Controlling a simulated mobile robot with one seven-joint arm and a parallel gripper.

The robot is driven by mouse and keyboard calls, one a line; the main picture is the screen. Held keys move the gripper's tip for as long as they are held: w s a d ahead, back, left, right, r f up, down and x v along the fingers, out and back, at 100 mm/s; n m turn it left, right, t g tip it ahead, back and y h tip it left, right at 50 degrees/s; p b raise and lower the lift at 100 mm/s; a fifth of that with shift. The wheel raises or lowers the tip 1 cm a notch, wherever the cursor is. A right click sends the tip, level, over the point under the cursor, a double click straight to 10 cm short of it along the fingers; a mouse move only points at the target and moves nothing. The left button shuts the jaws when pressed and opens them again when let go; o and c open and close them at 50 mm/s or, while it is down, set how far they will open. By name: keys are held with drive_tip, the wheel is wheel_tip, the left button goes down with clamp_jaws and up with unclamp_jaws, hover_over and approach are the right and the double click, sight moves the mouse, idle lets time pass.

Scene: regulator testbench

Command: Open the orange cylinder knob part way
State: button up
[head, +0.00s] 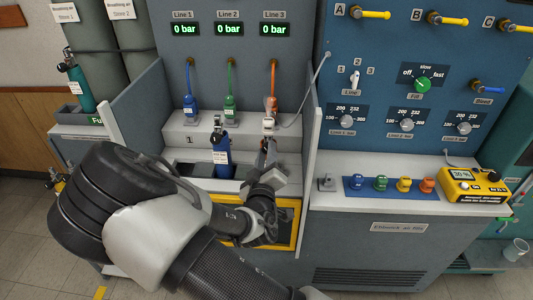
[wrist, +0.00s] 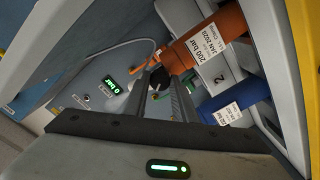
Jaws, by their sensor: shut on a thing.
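The orange cylinder (wrist: 205,52) lies across the upper middle of the wrist view, with a white "200 bar" label. Its black knob (wrist: 159,78) is at the valve end, between the fingertips of my gripper (wrist: 160,88). The fingers are shut on the knob. In the head view my gripper (head: 267,152) reaches into the right side of the bench bay, below the Line 3 hose. There my gripper and arm hide most of the orange cylinder, and the knob's turn angle cannot be told.
A blue cylinder (head: 221,155) stands left of my gripper and also shows in the wrist view (wrist: 232,103). Side walls (head: 308,130) bound the bay. Blue, green and orange hoses (head: 272,103) hang above. The Line 3 display (head: 275,30) reads 0 bar.

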drive_tip(key=o, duration=1.1)
drive_tip(key=shift+c, duration=0.2)
drive_tip(key=shift+s, duration=0.1)
drive_tip(key=s+p, duration=0.3)
drive_tip(key=s, duration=1.4)
drive_tip(key=shift+a, duration=0.3)
